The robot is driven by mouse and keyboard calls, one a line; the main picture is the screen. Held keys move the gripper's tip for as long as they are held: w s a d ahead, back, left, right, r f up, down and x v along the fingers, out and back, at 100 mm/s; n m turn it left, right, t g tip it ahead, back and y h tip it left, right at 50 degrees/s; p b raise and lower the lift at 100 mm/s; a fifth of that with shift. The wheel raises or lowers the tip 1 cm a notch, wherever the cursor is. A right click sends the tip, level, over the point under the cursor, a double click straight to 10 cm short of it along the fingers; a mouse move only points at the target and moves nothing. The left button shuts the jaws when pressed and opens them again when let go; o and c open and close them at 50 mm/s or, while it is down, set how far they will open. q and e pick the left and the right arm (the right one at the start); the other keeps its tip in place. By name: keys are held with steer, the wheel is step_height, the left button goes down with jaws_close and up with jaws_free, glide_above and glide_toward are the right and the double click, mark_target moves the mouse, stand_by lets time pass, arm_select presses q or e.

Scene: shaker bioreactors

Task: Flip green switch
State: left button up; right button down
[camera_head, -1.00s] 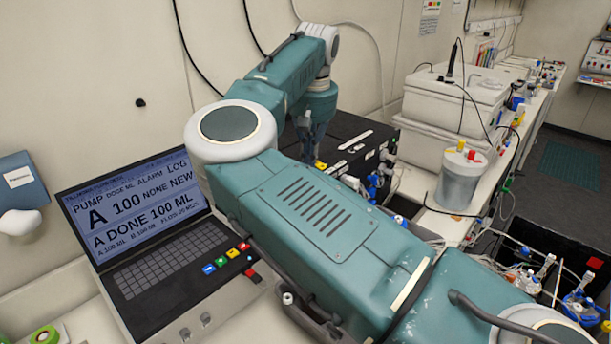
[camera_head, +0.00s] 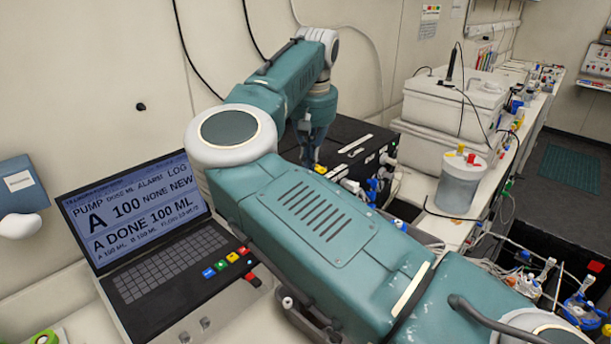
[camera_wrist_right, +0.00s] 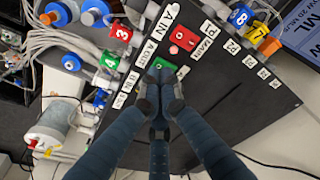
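The green switch (camera_wrist_right: 163,67) shows in the right wrist view on the top of a black box (camera_wrist_right: 222,95), just beyond my fingertips, which partly cover it. A red switch (camera_wrist_right: 185,38) sits above it beside the "MAIN" label. My right gripper (camera_wrist_right: 163,88) has its fingertips drawn together at the green switch; I cannot tell whether they touch it. In the head view my right gripper (camera_head: 312,160) points down over the black box (camera_head: 345,135), and the switch is hidden there. My left gripper is not in view.
Numbered coloured tags and blue-capped connectors with cables crowd the box's edge, including a green "4" tag (camera_wrist_right: 110,60). A laptop-like console (camera_head: 165,280) with coloured buttons stands at left. A capped container (camera_head: 460,185) and white box (camera_head: 455,100) stand at right.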

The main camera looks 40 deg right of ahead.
steer(key=shift+f+b, duration=0.65)
steer(key=shift+f, duration=0.35)
stand_by(0.7)
steer(key=shift+r, duration=0.1)
steer(key=shift+r+p, duration=2.8)
steer(key=shift+r, duration=0.7)
steer(key=shift+f, duration=0.1)
